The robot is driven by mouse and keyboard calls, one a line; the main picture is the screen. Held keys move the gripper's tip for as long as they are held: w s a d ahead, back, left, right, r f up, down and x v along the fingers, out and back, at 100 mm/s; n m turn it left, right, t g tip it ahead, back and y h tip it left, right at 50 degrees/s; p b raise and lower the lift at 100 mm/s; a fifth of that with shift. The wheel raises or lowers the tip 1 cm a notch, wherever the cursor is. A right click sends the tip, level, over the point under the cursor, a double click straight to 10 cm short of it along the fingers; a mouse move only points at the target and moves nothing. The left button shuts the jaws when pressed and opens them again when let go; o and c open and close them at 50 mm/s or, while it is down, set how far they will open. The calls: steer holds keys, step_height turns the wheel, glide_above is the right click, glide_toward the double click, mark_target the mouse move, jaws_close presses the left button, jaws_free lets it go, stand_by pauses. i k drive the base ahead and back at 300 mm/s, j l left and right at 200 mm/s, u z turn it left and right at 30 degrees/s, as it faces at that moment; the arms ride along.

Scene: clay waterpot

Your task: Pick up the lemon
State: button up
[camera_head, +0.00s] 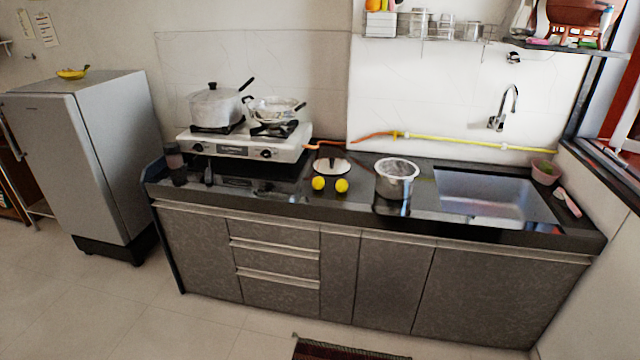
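Two yellow lemons sit side by side on the dark countertop, the left lemon (318,183) and the right lemon (341,185). They lie near the counter's front edge, just in front of a round lid with a dark handle (331,166). Both are in plain sight with nothing in front of them. My gripper does not show in the head view.
A steel pot (396,182) stands right of the lemons, left of the sink (490,195). A white gas stove (245,144) with a lidded pot (214,108) and a pan (273,109) stands behind left. A fridge (100,150) is at far left. Floor in front looks mostly clear, with a mat (345,350).

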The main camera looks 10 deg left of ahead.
mark_target(318, 183)
steer(key=i+j, duration=0.8)
steer(key=j, duration=0.2)
steer(key=i+j, duration=0.4)
steer(key=i+j+z, duration=0.1)
steer(key=i+j, duration=0.25)
steer(key=j, duration=0.2)
steer(key=i+j, duration=0.4)
steer(key=j, duration=0.15)
steer(key=i+j, duration=0.35)
steer(key=j, duration=0.15)
steer(key=i+j, duration=0.4)
steer(key=j, duration=0.15)
